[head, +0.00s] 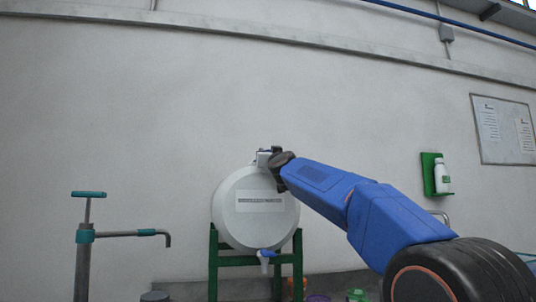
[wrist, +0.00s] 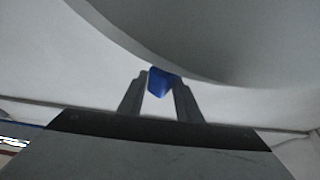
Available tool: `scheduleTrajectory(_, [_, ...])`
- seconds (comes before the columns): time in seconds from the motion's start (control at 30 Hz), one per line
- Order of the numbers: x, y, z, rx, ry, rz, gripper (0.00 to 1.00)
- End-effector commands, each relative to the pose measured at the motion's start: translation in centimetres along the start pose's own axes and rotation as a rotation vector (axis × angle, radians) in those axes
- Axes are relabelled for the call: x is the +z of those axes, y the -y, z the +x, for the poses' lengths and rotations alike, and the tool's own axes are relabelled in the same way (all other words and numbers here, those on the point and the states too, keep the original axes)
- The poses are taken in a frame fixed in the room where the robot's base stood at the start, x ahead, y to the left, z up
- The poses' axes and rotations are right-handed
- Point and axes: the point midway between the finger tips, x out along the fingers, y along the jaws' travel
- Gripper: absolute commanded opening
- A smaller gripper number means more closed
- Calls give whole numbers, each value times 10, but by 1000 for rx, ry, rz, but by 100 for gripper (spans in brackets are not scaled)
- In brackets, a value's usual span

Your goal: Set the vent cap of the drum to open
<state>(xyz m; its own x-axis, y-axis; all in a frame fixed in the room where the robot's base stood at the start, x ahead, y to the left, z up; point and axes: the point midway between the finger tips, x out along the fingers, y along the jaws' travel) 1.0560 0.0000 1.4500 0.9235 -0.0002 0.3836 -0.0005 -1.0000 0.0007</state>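The white drum (head: 255,212) lies on its side on a green stand, with a label on its round front. In the head view my gripper (head: 268,158) is at the top of the drum; the vent cap is not clear there. In the wrist view a small blue piece (wrist: 159,83), which looks like the vent cap, shows between the tips of my gripper (wrist: 161,84). The fingers are apart, one on each side of it. I cannot tell whether they press on it. The curved drum surface fills the upper right of the wrist view.
The green stand (head: 213,265) holds the drum, whose blue-handled tap (head: 266,255) is low on the front. A hand pump (head: 84,240) stands left. A green wall holder (head: 430,175) with a white bottle (head: 442,177) is at right. Small containers lie below.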

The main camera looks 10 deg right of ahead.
Motion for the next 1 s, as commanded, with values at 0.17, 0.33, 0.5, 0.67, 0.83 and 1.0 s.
scheduleTrajectory(0.17, [1,-2,1,4,0,-2,0])
scheduleTrajectory(0.33, [1,-2,1,3,0,-1,0])
scheduleTrajectory(0.5, [1,-1,1,3,1,-1,0])
scheduleTrajectory(0.67, [2,-1,1,3,1,-1,0])
scheduleTrajectory(0.83, [2,-1,1,2,1,-1,41])
scheduleTrajectory(1.0, [1,0,0,1,1,0,41])
